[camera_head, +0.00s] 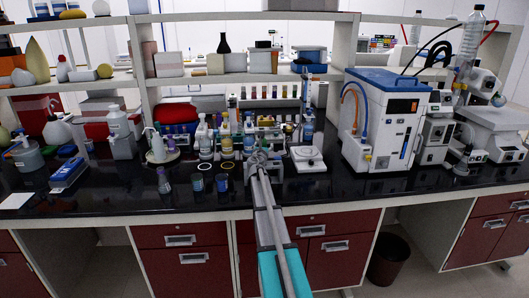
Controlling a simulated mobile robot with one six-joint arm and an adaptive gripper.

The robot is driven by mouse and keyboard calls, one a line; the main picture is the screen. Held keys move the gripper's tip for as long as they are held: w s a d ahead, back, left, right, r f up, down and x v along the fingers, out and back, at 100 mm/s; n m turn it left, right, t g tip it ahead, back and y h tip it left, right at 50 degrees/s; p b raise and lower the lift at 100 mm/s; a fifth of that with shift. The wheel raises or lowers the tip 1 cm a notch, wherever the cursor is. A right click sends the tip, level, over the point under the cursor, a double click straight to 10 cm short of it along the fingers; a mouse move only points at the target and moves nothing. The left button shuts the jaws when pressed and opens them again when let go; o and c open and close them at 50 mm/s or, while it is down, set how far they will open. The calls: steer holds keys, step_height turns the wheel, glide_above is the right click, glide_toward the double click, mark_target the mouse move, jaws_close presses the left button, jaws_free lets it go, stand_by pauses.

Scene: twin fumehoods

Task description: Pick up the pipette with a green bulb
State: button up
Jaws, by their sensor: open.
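I cannot make out a pipette with a green bulb in the head view; the small items on the bench are too small to tell apart. My arm reaches in from the bottom middle, and my gripper (261,157) is at its far end, over the black bench top (330,188). It is open, with nothing seen held in it. It is in front of a crowded group of small bottles (226,140), and the arm hides part of the bench behind it.
A white device on a flat base (307,158) stands just right of my gripper. A large blue-topped machine (382,115) stands farther right. Small dark jars (222,183) stand left of my gripper. Shelves (240,79) span the back. The front strip of bench is mostly clear.

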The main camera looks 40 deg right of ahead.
stand_by(0.3)
steer(key=c, duration=0.9)
steer(key=shift+r, duration=0.1)
step_height(320, 180, up, 18)
steer(key=p, duration=1.8)
steer(key=shift+o, duration=1.2)
steer(key=shift+c, duration=1.2)
